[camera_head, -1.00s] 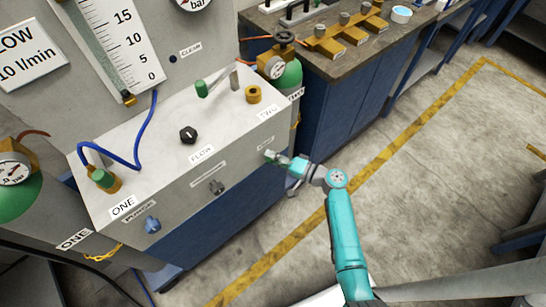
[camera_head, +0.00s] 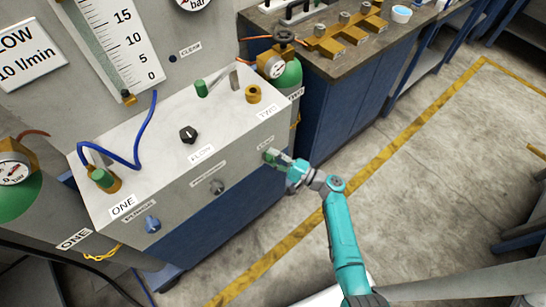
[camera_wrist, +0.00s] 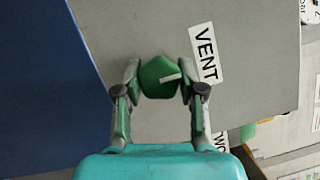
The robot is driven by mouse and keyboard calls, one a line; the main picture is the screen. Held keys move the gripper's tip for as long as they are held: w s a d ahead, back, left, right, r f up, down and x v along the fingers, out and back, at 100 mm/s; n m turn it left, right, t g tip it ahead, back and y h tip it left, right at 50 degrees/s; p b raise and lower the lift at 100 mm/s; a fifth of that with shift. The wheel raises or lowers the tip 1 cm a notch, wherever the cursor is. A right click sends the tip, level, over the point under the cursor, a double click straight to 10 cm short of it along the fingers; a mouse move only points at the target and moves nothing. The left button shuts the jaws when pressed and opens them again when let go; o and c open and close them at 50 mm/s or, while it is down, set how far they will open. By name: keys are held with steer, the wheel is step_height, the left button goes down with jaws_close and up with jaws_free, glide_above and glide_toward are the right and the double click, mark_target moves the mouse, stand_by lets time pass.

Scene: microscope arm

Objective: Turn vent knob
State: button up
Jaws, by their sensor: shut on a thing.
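The green vent knob (camera_wrist: 158,77) sits on the grey front panel, beside the white VENT label (camera_wrist: 205,53). A pale pointer line shows on its right part in the wrist view. My gripper (camera_wrist: 159,80) is shut on the knob, with one finger on each side of it. In the head view, my gripper (camera_head: 275,159) reaches the right end of the front panel from the lower right. The fingers largely hide the knob there, and its angle cannot be read from that view.
The front panel also has a grey knob (camera_head: 217,187) and a blue knob (camera_head: 153,223) to the left. On the top are a black FLOW knob (camera_head: 188,134) and a green-handled lever (camera_head: 202,88). The floor (camera_head: 430,190) to the right is clear.

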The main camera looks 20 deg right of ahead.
steer(key=o, duration=1.1)
steer(key=shift+o, duration=0.2)
steer(key=v, duration=1.2)
steer(key=shift+s, duration=0.1)
